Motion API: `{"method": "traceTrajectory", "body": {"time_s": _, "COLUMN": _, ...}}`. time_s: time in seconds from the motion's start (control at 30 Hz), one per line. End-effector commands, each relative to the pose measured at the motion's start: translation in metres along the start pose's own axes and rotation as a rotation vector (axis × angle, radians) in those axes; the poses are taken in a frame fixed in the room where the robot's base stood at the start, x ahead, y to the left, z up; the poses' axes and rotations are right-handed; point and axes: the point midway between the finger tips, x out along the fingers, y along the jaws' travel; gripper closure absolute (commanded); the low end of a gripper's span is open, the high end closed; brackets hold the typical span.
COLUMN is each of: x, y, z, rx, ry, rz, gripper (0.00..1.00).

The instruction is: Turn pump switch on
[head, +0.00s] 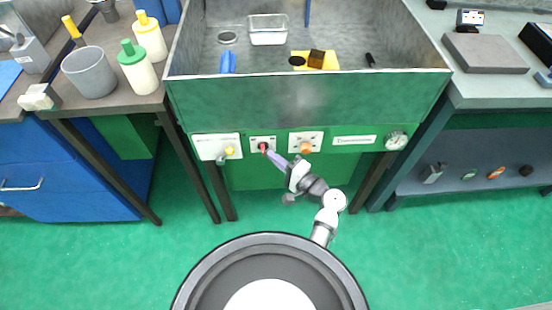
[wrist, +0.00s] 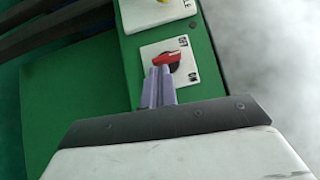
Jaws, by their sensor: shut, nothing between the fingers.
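The pump switch is a red rotary handle (wrist: 171,57) on a small white plate (wrist: 189,80) with dark printed marks, fixed to the green front panel. In the head view the red handle (head: 263,147) shows on the second plate from the left, partly covered by my fingers. My gripper (wrist: 160,72) is shut and empty, its two purple fingers side by side. The fingertips are at the left end of the red handle; whether they touch it I cannot tell. In the head view my gripper (head: 270,154) reaches up to the switch from the lower right.
A plate with a yellow knob (head: 230,151) is left of the switch. An orange knob (head: 305,147) and a round gauge (head: 396,140) are to the right. The grey sink basin (head: 310,100) is above the panel. Open green floor lies below.

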Motion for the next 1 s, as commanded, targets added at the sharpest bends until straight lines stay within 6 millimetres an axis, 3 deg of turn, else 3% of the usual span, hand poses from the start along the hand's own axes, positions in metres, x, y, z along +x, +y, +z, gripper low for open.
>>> {"method": "traceTrajectory", "body": {"time_s": 0.1, "x": 0.0012, "y": 0.0111, "z": 0.0016, "rx": 0.077, "ry": -0.002, "rz": -0.074, "gripper": 1.0}}
{"method": "traceTrajectory", "body": {"time_s": 0.47, "x": 0.0047, "y": 0.0153, "z": 0.0048, "rx": 0.263, "ry": -0.001, "rz": -0.262, "gripper": 1.0}}
{"method": "traceTrajectory", "body": {"time_s": 1.0, "x": 0.007, "y": 0.0154, "z": 0.0071, "rx": 0.258, "ry": 0.0, "rz": -0.257, "gripper": 1.0}}
